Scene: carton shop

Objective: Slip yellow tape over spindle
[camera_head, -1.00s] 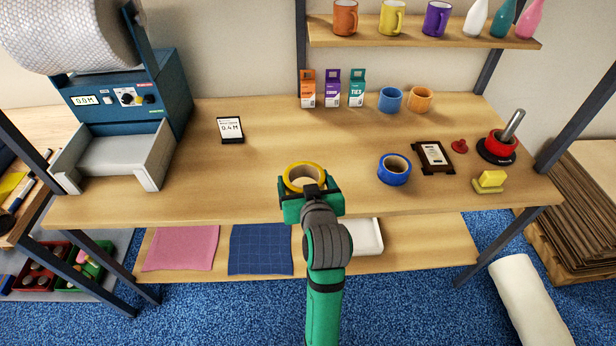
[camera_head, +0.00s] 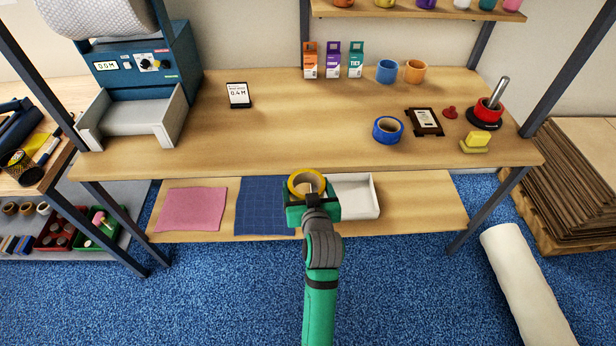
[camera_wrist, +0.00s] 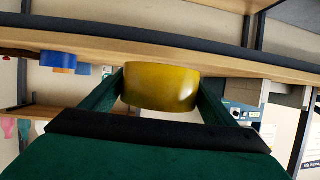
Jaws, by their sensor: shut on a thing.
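The yellow tape (camera_head: 293,184) is a roll held in my gripper (camera_head: 308,190), in front of the worktable's near edge. In the wrist view the tape (camera_wrist: 160,87) sits between the two green fingers, which are shut on its sides. The spindle (camera_head: 498,92) is an upright, slightly leaning metal rod on a round black base at the table's right end. A red roll (camera_head: 487,113) is around its lower part, and the rod's top is bare. My gripper is well to the left of the spindle and nearer to me.
A blue tape roll (camera_head: 387,130), a dark framed card (camera_head: 425,122), a red knobbed piece (camera_head: 450,112) and a yellow block (camera_head: 478,140) lie left of or before the spindle. Boxes and two cups stand behind. The table's middle is clear. A lower shelf holds cloths and a white tray (camera_head: 357,193).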

